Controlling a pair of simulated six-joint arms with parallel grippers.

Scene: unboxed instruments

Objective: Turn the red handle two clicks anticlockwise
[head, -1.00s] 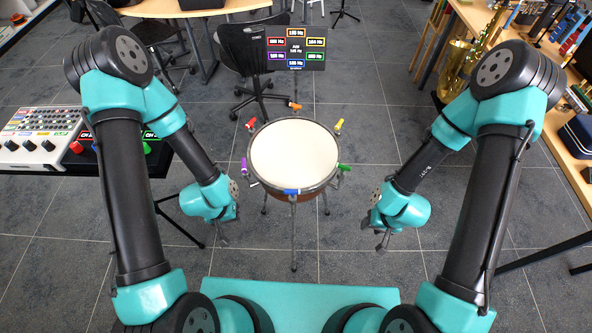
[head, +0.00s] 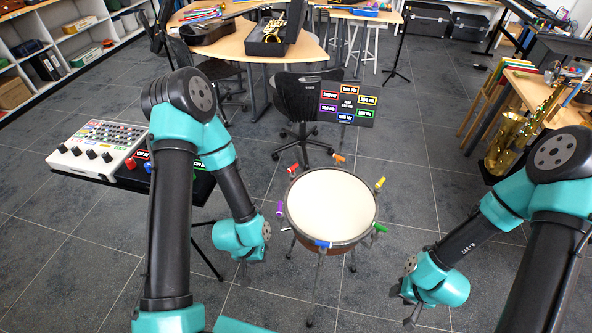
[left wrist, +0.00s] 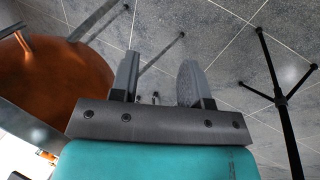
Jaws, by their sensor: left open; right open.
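The red handle (head: 293,168) sits at the upper left of the rim of a round drum with a white head (head: 331,207). Other handles around the rim are orange (head: 339,158), yellow (head: 380,183), green (head: 380,228), blue (head: 322,244) and purple (head: 280,208). My left gripper (head: 244,275) is open and empty, left of and below the drum in the picture, apart from it. Its open fingers (left wrist: 158,82) show in the left wrist view beside the copper drum body (left wrist: 60,75); no handle is between them. My right gripper (head: 409,311) is open and empty, lower right of the drum.
A sign with coloured Hz labels (head: 347,101) stands behind the drum, by a black chair (head: 297,100). A mixer panel (head: 97,147) is on a stand at left. A saxophone (head: 510,140) stands at right. A tripod leg (left wrist: 278,100) shows in the left wrist view.

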